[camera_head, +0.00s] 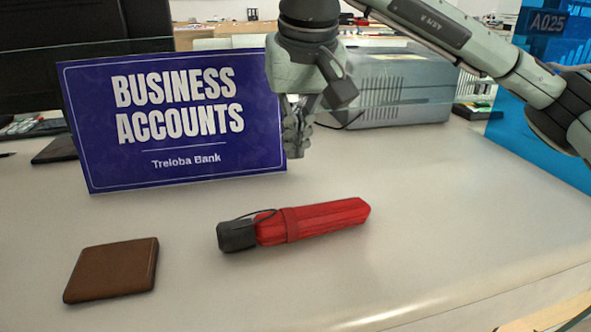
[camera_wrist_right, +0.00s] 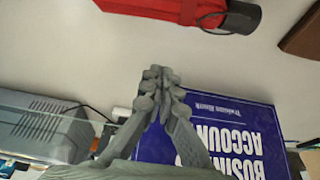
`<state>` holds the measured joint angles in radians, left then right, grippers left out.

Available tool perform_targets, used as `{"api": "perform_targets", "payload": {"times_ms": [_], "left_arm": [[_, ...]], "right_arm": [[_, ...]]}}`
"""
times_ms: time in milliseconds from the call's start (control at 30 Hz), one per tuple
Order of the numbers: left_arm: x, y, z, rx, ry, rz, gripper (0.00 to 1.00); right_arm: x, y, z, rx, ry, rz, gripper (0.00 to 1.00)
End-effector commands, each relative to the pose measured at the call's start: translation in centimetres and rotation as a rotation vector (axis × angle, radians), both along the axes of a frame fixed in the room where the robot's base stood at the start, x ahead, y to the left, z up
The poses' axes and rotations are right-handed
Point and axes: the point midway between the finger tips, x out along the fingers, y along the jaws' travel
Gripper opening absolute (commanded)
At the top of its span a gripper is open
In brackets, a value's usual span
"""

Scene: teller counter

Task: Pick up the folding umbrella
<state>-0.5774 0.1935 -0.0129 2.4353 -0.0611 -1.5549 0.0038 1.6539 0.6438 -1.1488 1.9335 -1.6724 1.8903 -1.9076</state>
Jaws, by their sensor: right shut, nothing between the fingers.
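The folding umbrella (camera_head: 312,220) is red with a black handle and a thin wrist loop. It lies on the counter in the middle of the head view, handle to the left. It also shows at the top of the right wrist view (camera_wrist_right: 170,9), partly cut off by the frame. My right gripper (camera_head: 298,146) is above the counter behind the umbrella, beside the sign's right edge, pointing down. Its fingers are together and empty, and they also show in the right wrist view (camera_wrist_right: 160,82). It is apart from the umbrella. My left gripper is not in view.
A blue "Business Accounts" sign (camera_head: 180,120) stands just left of my right gripper. A brown wallet (camera_head: 112,270) lies front left. A grey machine (camera_head: 390,88) stands behind. A blue panel (camera_head: 545,110) is at the right. The counter (camera_head: 440,210) right of the umbrella is clear.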

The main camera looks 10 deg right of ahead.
Motion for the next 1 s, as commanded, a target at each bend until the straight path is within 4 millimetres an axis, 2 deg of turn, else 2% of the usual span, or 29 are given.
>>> {"api": "perform_targets", "payload": {"times_ms": [167, 567, 800, 1000], "left_arm": [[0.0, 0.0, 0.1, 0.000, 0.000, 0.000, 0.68], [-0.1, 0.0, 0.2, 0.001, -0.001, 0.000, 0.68], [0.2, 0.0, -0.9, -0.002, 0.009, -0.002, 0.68], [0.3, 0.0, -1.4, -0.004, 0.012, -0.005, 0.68]], "right_arm": [[0.5, 0.0, -1.6, -0.001, 0.003, 0.000, 0.00], [3.2, -0.1, -9.5, -0.002, 0.005, -0.001, 0.00], [0.0, 0.0, -9.3, -0.001, 0.000, 0.002, 0.00], [-0.8, 0.0, -9.4, 0.000, 0.000, 0.001, 0.00]]}}
